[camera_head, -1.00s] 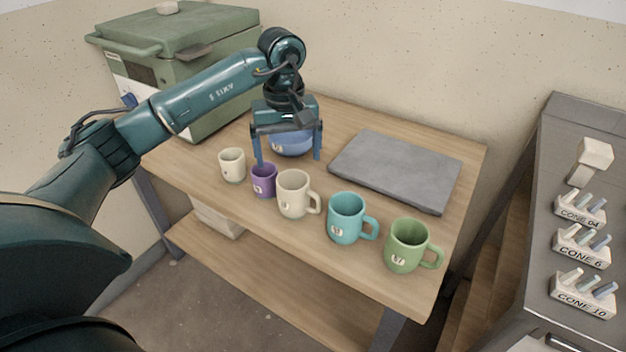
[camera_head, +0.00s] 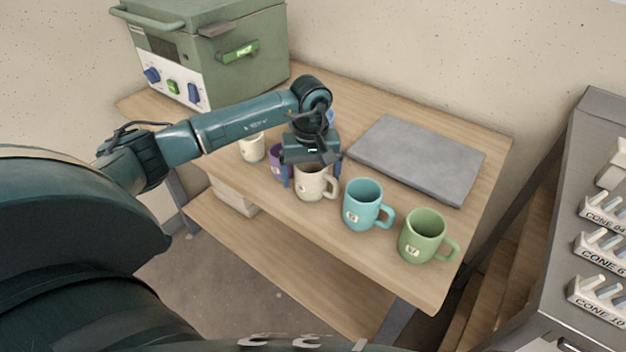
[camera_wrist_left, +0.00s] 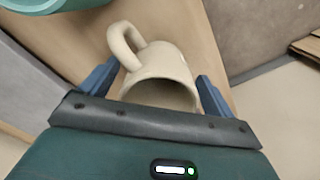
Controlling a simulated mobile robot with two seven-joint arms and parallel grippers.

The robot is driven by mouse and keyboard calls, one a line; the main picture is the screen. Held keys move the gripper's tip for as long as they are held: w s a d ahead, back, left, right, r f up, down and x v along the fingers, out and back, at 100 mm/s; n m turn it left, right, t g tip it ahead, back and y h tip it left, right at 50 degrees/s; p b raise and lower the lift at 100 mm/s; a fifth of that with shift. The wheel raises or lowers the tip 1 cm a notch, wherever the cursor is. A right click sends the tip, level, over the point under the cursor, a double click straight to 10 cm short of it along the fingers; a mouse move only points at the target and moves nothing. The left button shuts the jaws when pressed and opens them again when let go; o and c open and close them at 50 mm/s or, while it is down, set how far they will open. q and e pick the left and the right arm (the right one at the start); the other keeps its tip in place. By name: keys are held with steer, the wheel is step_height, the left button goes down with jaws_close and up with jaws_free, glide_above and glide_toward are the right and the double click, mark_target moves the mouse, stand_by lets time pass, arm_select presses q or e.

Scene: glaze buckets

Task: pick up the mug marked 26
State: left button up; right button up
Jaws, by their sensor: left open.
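The larger cream mug (camera_head: 311,185) stands upright in the row on the wooden table, its handle to the right. My left gripper (camera_head: 311,175) is open right above it, with one finger on each side. In the left wrist view the cream mug (camera_wrist_left: 160,75) sits between the two blue fingers, its rim close to the palm. I cannot tell whether a finger touches it. The number 26 cannot be read on any mug. A smaller cream mug (camera_head: 252,147), a partly hidden purple mug (camera_head: 276,160), a teal mug (camera_head: 362,203) and a green mug (camera_head: 424,234) share the row.
A grey slab (camera_head: 417,158) lies behind the teal and green mugs. A blue thing (camera_head: 331,117) is mostly hidden behind my gripper. A green kiln (camera_head: 207,50) stands at the back left. A grey bench (camera_head: 560,200) with cone blocks is at right.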

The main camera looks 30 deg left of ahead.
arm_select(q)
steer(key=shift+f, duration=0.65)
steer(key=shift+c, duration=0.6)
steer(key=c, duration=1.1)
steer(key=shift+c, duration=0.2)
